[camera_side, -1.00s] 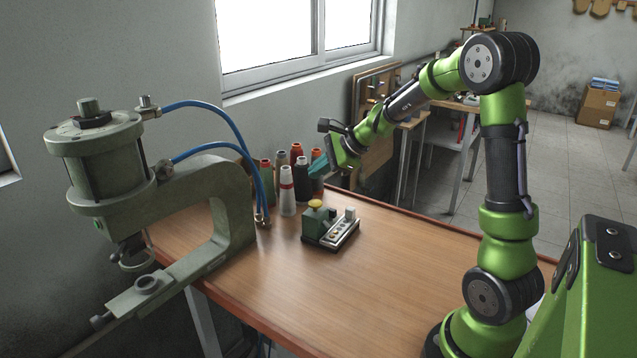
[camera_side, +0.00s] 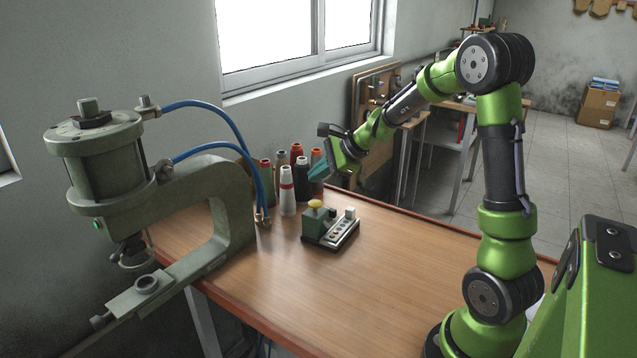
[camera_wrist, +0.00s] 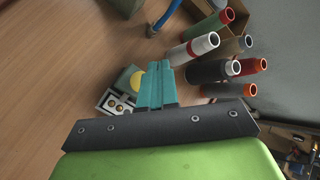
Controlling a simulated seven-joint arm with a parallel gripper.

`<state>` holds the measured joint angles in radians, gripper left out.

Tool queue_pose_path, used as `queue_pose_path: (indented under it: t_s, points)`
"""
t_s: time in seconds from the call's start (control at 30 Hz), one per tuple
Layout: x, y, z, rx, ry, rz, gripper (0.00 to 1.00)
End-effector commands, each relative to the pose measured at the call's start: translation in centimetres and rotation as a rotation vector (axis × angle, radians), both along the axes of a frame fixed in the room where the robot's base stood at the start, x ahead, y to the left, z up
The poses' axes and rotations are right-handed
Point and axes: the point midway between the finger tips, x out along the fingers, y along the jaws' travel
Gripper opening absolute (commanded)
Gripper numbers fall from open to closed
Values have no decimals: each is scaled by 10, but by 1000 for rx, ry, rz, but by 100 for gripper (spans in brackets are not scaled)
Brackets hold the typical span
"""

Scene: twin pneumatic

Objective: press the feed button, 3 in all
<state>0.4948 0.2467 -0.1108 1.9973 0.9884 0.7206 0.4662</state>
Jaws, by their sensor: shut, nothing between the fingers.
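A small green control box with a yellow domed button (camera_side: 315,204) stands on the wooden table. A light panel with several small fittings (camera_side: 342,232) sits against its right side. In the wrist view the yellow button (camera_wrist: 137,81) shows just left of my fingers, partly hidden by them. My gripper (camera_side: 318,172) is shut and empty, with teal fingertips, above and behind the button and apart from it. The gripper also shows in the wrist view (camera_wrist: 157,68). The large grey-green pneumatic press (camera_side: 225,215) stands at the left.
Several thread cones (camera_side: 288,190) stand behind the control box, close to my fingers; they also show in the wrist view (camera_wrist: 198,48). Blue hoses (camera_side: 235,130) run from the press down to the table. The table's front and right (camera_side: 370,290) are clear.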

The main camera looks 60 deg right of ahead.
Motion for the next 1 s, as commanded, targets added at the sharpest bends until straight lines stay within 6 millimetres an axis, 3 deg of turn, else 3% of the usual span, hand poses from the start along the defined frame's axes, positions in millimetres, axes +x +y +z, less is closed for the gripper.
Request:
queue_pose_path:
  t_s: [0.13,0.33,1.0]
  points:
    - [-1,0,-21,3,4,-2,0]
    - [0,0,-38,1,2,-1,0]
    - [0,0,-42,-1,1,-1,0]
